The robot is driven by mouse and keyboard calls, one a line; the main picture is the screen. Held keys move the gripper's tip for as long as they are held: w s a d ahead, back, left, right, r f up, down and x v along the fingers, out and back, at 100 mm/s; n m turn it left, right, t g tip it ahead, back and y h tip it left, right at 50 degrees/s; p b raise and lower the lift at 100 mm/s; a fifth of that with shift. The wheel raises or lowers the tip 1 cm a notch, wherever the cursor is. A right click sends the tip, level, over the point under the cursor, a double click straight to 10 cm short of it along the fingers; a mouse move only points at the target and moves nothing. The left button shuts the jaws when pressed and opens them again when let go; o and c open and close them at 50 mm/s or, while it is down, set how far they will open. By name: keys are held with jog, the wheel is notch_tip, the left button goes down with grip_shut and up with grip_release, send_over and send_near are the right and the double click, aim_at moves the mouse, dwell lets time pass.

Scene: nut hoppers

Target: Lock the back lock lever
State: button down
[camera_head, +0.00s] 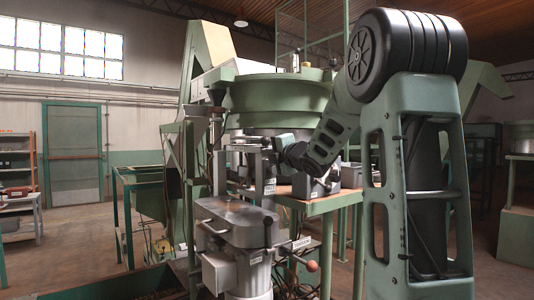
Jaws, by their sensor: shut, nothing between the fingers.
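A grey metal housing (238,222) with a flat lid and a front handle stands in the middle foreground. A dark upright lever (268,232) shows at its front right, and a rod with a brown ball (312,266) sticks out lower right. I cannot tell for certain which part is the back lock lever; the area behind the lid is crowded with metal posts and brackets. My arm reaches in from the right, and my gripper (252,144) is behind and above the housing, pointing left. It is shut and empty. Its fingertips are small and hard to separate from the fittings.
A large green bowl hopper (280,98) stands behind my gripper. A green-framed bench (322,203) is right of the housing. Green posts (172,180) crowd the left side. A dark open bin (115,284) is at the lower left. Open floor lies farther left.

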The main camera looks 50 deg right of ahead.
jog(key=d+m+p, duration=0.1)
jog(key=m, duration=0.1)
jog(key=d+m+p, duration=0.1)
jog(key=d+m, duration=0.1)
jog(key=m, duration=0.1)
jog(key=s+d+r+m+p, duration=0.1)
jog(key=d+m+p, duration=0.1)
jog(key=shift+s+m, duration=0.1)
jog(key=shift+m, duration=0.2)
jog(key=shift+d, duration=0.15)
dwell(0.6)
